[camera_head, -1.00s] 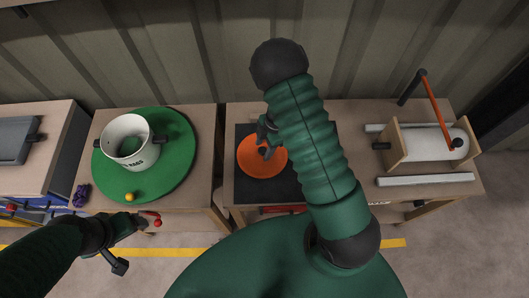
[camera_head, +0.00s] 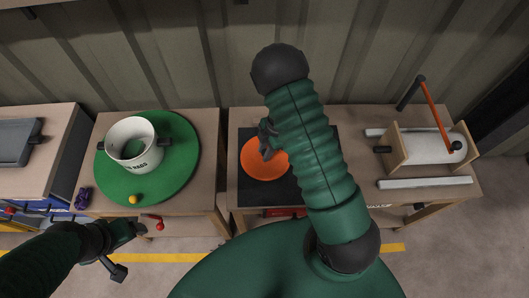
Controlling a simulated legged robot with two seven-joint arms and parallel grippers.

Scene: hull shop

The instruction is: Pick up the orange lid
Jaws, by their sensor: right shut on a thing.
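The orange lid (camera_head: 263,170) is a round, shallow disc over a black mat (camera_head: 262,194) on the middle bench. My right gripper (camera_head: 267,148) comes down from above and is shut on the lid near its middle. My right forearm hides the right part of the mat and perhaps the lid's right edge. I cannot tell whether the lid touches the mat. My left gripper (camera_head: 137,230) is empty-looking in front of the left bench, far from the lid; its fingers are too small to read.
A white pot (camera_head: 132,146) stands on a green round board (camera_head: 180,180) on the left bench, with a small yellow ball (camera_head: 133,199) and a purple item (camera_head: 85,196) nearby. A wooden-sided roller device with an orange crank (camera_head: 433,112) and a pale bar (camera_head: 425,183) lie at right.

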